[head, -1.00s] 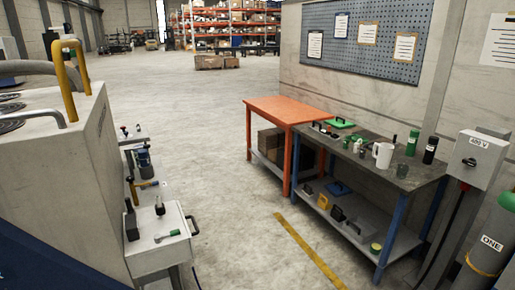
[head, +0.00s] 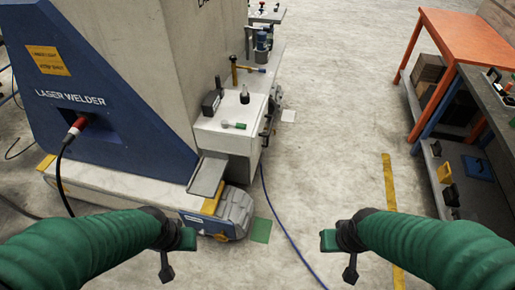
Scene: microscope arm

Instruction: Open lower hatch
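The laser welder (head: 110,110) stands at the left, with a blue slanted panel and a pale grey body. A pale box (head: 228,138) juts from its right side, with a dark handle (head: 267,126) on the box's right face. A grey tilted plate (head: 208,175) sits low in front of this box. I cannot tell which part is the lower hatch. My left gripper (head: 177,254) is in front of the welder's base, apart from it. My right gripper (head: 338,256) is over the floor to the right. Both look empty; their finger gaps are unclear.
A grey and blue unit (head: 232,212) sits at the base's corner. A blue cable (head: 283,228) runs along the floor, near a green floor patch (head: 262,230). An orange table (head: 462,42) and a dark workbench (head: 500,105) stand right.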

